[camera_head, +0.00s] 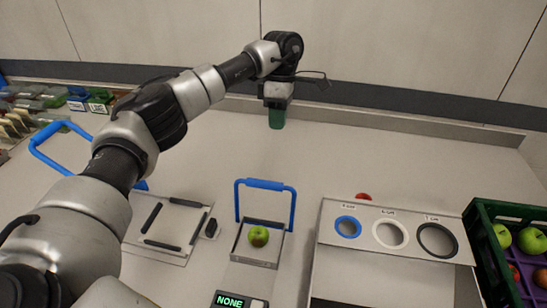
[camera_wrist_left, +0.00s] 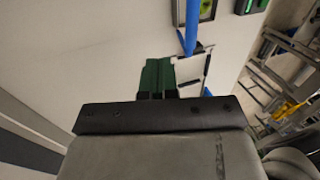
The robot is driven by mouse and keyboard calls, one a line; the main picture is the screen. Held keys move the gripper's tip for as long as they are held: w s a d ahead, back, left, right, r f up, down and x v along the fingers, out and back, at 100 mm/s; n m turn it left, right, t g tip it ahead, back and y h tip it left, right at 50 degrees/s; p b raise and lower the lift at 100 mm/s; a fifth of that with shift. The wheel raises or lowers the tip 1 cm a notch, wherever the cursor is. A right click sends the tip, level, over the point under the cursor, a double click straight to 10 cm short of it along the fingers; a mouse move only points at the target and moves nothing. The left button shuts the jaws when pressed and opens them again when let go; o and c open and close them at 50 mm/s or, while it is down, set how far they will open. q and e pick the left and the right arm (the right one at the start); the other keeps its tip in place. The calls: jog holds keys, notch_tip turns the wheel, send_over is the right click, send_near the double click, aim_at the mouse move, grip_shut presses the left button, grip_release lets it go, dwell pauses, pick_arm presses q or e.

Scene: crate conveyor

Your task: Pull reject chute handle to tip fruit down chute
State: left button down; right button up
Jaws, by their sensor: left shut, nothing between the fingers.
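A blue U-shaped handle (camera_head: 265,185) stands upright on a small grey tray (camera_head: 254,262) in the head view. A green and red apple (camera_head: 258,237) sits in that tray. My left gripper (camera_head: 277,118), with green fingers, hangs above the table beyond the handle, apart from it. Its fingers are shut and empty. In the left wrist view my gripper fingers (camera_wrist_left: 157,77) point toward the table, and a blue bar (camera_wrist_left: 190,28) shows near them. My right gripper is not in view.
A second blue handle (camera_head: 58,130) is at the left, partly behind my arm. A white plate with black bars (camera_head: 160,247) and a display reading NONE (camera_head: 230,300) are near. A sizing board with three rings (camera_head: 400,257) and a green fruit crate (camera_head: 485,240) stand right.

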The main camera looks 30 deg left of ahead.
pick_arm(q)
jog(key=s+d+f+p, duration=0.1)
jog(key=s+f+p, duration=0.5)
jog(key=f, duration=0.4)
jog(key=shift+s+d, duration=0.25)
jog(key=shift+d, duration=0.05)
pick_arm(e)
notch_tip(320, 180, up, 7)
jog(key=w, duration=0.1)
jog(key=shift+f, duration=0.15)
pick_arm(q)
jog(key=shift+f, duration=0.1)
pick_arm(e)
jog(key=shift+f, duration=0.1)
